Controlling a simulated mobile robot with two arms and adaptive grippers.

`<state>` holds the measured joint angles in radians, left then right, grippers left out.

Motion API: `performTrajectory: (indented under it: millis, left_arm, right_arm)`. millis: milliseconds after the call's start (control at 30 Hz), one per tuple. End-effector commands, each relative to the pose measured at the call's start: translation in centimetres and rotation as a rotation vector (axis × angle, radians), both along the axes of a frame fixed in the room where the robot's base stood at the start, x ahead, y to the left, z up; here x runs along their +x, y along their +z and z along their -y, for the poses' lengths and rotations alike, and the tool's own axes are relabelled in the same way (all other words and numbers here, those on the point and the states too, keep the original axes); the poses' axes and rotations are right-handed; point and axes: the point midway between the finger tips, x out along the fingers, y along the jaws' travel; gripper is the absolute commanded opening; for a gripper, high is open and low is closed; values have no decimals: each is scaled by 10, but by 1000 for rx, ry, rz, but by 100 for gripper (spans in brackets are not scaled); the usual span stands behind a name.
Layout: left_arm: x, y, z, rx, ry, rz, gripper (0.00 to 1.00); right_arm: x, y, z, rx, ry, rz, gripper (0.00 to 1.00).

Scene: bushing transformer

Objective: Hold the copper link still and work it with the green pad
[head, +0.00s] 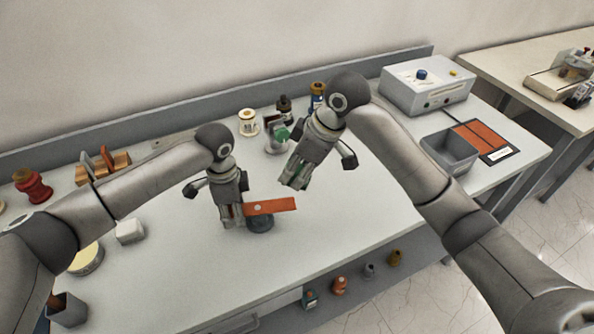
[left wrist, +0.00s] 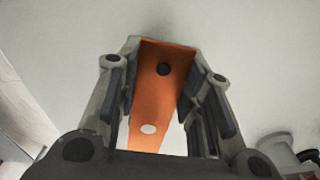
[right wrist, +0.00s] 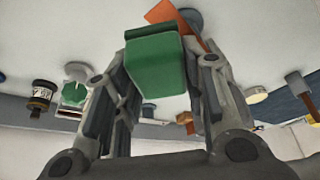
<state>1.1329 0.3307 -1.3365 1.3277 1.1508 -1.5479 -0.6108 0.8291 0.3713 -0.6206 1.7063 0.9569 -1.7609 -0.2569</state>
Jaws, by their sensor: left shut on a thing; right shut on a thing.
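The copper link (head: 275,206) is a flat orange-brown bar with holes. My left gripper (head: 232,222) is shut on its left end. In the left wrist view the link (left wrist: 160,95) runs between the two fingers. A dark round stand (head: 260,224) is below the link; I cannot tell whether they touch. My right gripper (head: 292,184) is up and to the right of the link, shut on the green pad (right wrist: 156,66). The pad is a green block, mostly hidden by the fingers in the head view. In the right wrist view the link (right wrist: 172,18) shows beyond the pad, apart from it.
A grey open bin (head: 450,152) and a white instrument box (head: 426,86) stand at the right. Bottles and a spool (head: 248,122) stand along the back. A wooden rack (head: 103,166), a red insulator (head: 32,186) and a white block (head: 130,231) are at the left. The bench right of the link is clear.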

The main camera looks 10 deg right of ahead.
Motion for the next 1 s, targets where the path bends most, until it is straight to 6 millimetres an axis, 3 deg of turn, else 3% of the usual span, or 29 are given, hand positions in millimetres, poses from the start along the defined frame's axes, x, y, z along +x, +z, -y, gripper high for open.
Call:
performTrajectory:
  millis: [267,300,500,833,1000]
  left_arm:
    - [0,1,0,-1,0,0,0]
    - [0,1,0,-1,0,0,36]
    - [0,0,0,-1,0,0,59]
    - [0,2,0,-1,0,1,59]
    - [1,22,1,-2,-1,3,59]
  right_arm:
    - [0,0,0,0,0,1,20]
    - [0,0,0,0,0,1,20]
    - [0,0,0,0,0,1,20]
    - [0,0,0,0,0,1,20]
    - [0,0,0,0,0,1,20]
